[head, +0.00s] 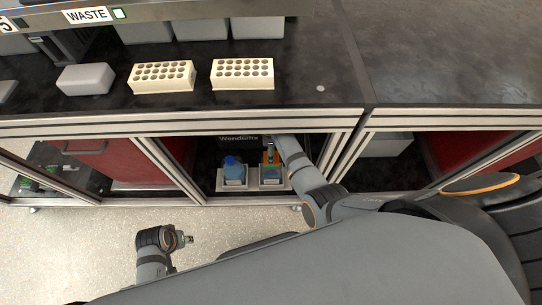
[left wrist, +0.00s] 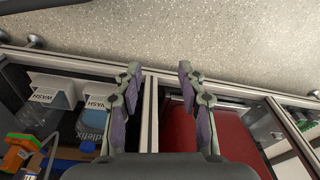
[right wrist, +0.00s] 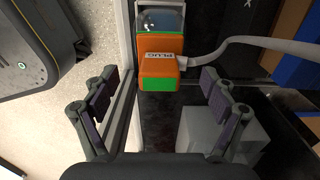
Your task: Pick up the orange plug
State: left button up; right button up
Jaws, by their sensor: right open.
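The orange plug (right wrist: 158,62), a block marked PLUG with a green edge, shows in the right wrist view between and beyond my right gripper's fingertips (right wrist: 159,80). That gripper is open, with a gap on each side of the plug. A pale cable (right wrist: 245,42) runs from the plug to the right. In the head view the plug (head: 269,157) is small inside the open cabinet, beside my right arm; the right fingers are hidden there. The plug (left wrist: 21,148) also shows at the left edge of the left wrist view. My left gripper (left wrist: 160,70) is open and empty.
In the cabinet, a blue bottle (head: 232,168) stands in a white holder (head: 233,184), with another holder (head: 271,184) beside it. Metal frame posts (head: 172,168) bound the opening. Two cream tube racks (head: 161,77) (head: 242,74) stand on the black bench top (head: 318,60). The floor (head: 90,240) is open.

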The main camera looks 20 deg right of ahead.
notch_tip(320, 180, down, 5)
jog(key=b, duration=0.3)
jog(key=c, duration=1.3)
pick_arm(q)
notch_tip(320, 180, up, 7)
jog(key=d, duration=0.1)
jog(key=shift+s+d, duration=0.3)
jog(key=shift+d, duration=0.1)
jog(key=shift+f, duration=0.1)
